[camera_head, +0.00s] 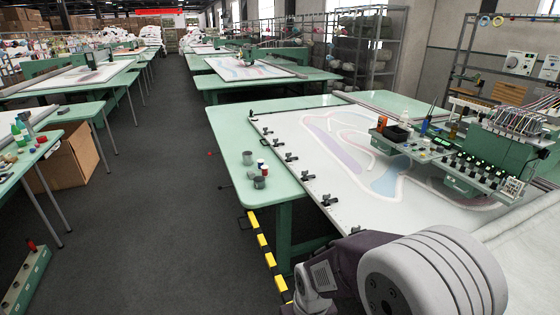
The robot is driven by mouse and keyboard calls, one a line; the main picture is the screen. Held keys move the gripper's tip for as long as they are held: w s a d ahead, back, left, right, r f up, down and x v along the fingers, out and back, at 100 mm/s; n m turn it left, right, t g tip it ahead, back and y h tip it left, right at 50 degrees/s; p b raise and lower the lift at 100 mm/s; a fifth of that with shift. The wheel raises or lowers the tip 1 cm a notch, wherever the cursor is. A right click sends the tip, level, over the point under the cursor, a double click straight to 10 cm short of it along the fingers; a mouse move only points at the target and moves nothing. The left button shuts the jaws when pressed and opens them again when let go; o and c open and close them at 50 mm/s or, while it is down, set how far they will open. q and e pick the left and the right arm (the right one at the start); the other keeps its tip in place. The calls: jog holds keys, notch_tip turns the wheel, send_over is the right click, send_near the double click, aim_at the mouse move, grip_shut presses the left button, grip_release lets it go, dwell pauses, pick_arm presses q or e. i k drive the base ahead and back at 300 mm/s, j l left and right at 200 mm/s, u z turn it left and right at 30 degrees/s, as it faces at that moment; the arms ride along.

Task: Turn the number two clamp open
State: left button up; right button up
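Several small black clamps sit in a row along the near left edge of the white tufting cloth (300,130), on the green table. One is at the far corner (251,114), others follow toward me, such as a clamp (267,131), a clamp (291,157) and a clamp (328,200). I can read no numbers on them, so I cannot tell which is number two or whether any is turned open. Part of one of my arms shows at the bottom right, covering the near part of the table. Neither gripper shows.
The green tufting machine (490,150) stands over the cloth at right. The grey floor aisle (150,190) is clear.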

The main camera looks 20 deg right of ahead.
aim_at(326, 197)
jog(key=i+j+z, duration=0.1)
jog(key=i+z, duration=0.15)
jog(key=i, duration=0.3)
jog(key=i+j+z, duration=0.2)
jog(key=i, duration=0.3)
jog(key=i+j+z, duration=0.25)
jog(key=i, duration=0.3)
jog(key=i+j+z, duration=0.25)
jog(key=i, duration=0.25)
jog(key=i+j+z, duration=0.3)
jog(key=k+j, duration=0.05)
